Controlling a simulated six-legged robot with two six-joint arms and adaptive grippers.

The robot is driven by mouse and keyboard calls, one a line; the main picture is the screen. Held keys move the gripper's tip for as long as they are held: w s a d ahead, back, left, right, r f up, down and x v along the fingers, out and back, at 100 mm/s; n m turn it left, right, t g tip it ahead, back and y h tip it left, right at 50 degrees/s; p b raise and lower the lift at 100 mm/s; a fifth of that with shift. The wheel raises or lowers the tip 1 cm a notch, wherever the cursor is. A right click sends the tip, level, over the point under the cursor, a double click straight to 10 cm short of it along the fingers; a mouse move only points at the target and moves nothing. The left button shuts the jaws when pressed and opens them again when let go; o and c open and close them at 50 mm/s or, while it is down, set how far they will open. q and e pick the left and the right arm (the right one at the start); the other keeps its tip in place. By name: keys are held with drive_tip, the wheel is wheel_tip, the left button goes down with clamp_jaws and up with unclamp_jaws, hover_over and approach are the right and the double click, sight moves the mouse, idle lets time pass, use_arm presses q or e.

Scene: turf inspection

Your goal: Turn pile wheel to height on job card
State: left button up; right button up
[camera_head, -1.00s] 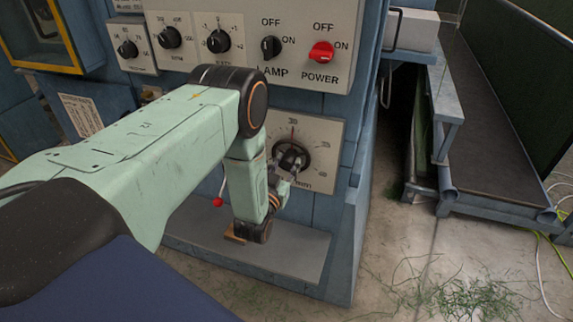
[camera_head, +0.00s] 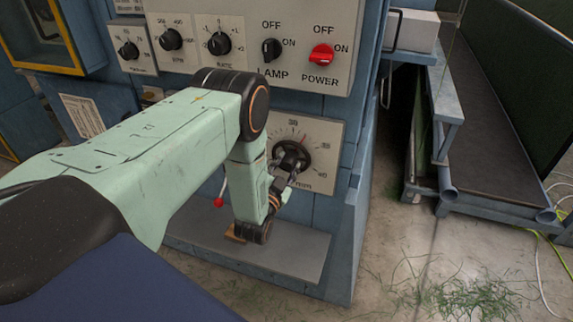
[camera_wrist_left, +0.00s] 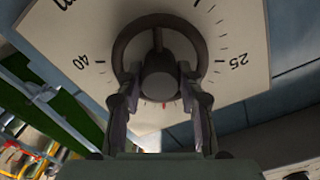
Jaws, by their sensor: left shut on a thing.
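The pile wheel (camera_head: 303,153) is a dark round handwheel on a pale dial plate (camera_head: 326,130) marked in mm, low on the blue cabinet. A red mark (camera_head: 303,139) shows at its upper right, between the 30 and the number to its right. My left gripper (camera_head: 288,168) is at the wheel and partly hides it. In the left wrist view its two fingers (camera_wrist_left: 158,82) are shut on the wheel (camera_wrist_left: 158,19), one each side of the round hub. The red mark (camera_wrist_left: 164,105) shows below the hub. I cannot identify a job card. My right gripper is out of view.
Above is a panel with several black knobs, a lamp switch (camera_head: 271,49) and a red power switch (camera_head: 321,54). A printed sheet (camera_head: 83,115), too small to read, is at left. A grey ledge (camera_head: 290,254) juts out below the dial. A conveyor-like frame (camera_head: 500,120) stands right.

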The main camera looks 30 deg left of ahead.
use_arm(q)
drive_tip(key=m, duration=0.3)
drive_tip(key=m+p, duration=0.1)
drive_tip(key=m, duration=0.2)
drive_tip(key=shift+w+r, duration=0.1)
drive_tip(key=shift+r, duration=0.1)
drive_tip(key=shift+m, duration=0.4)
drive_tip(key=o, duration=1)
drive_tip(key=shift+c, duration=0.2)
drive_tip(key=shift+o, duration=1.1)
drive_tip(key=shift+f, duration=0.1)
drive_tip(key=v, duration=1.2)
drive_tip(key=shift+a+f, duration=0.1)
